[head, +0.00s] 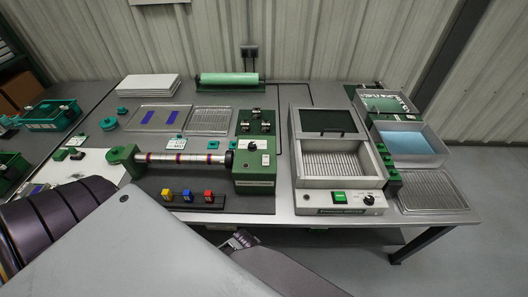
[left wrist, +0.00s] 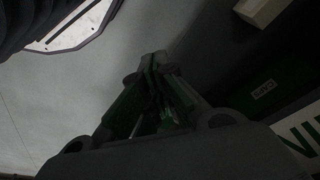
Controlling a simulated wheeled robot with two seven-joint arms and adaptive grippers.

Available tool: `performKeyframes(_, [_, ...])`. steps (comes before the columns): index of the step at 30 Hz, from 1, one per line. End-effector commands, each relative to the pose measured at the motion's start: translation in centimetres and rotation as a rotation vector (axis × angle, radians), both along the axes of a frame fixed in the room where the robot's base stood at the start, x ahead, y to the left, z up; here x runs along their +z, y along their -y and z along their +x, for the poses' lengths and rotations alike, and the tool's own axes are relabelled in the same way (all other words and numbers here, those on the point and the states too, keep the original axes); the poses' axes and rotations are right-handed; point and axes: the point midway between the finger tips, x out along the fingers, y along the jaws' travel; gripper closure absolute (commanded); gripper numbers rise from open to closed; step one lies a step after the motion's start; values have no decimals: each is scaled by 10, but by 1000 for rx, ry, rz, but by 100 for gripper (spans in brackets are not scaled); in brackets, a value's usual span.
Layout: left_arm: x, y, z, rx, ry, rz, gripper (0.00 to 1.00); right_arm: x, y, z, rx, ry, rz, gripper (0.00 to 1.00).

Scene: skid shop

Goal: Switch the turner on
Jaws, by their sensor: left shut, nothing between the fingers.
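The turner is a green-ended machine on the table in the head view. Its banded horizontal roller (head: 185,158) runs from a green end support (head: 122,160) to a green control box (head: 255,183). A black knob on a white plate (head: 252,146) is on top of that box. I cannot read the knob's setting. In the left wrist view my left gripper (left wrist: 155,70) is shut and empty, in shadow, with no turner part visible at its fingers. In the head view my large grey arm link covers the lower left. My right gripper is not in view.
Red, yellow and blue blocks (head: 187,196) stand in front of the roller. A grey machine (head: 337,197) with a green switch and black knob stands right of the turner. The left wrist view shows a green surface labelled CAPS (left wrist: 264,90). Floor at right is clear.

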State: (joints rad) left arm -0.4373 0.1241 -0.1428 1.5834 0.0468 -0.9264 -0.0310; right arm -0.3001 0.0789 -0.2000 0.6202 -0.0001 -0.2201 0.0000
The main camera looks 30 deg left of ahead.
Motion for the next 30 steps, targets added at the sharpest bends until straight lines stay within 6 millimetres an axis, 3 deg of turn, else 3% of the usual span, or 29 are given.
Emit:
performKeyframes(6, [54,2,21,-4,22,-5,100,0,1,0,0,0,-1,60])
performKeyframes(15, [122,5,35,-13,44,-10,100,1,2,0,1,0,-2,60])
performKeyframes(26, [175,5,40,-28,60,-15,100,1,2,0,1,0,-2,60])
performKeyframes(30, [190,-4,45,-63,66,-25,100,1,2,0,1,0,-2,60])
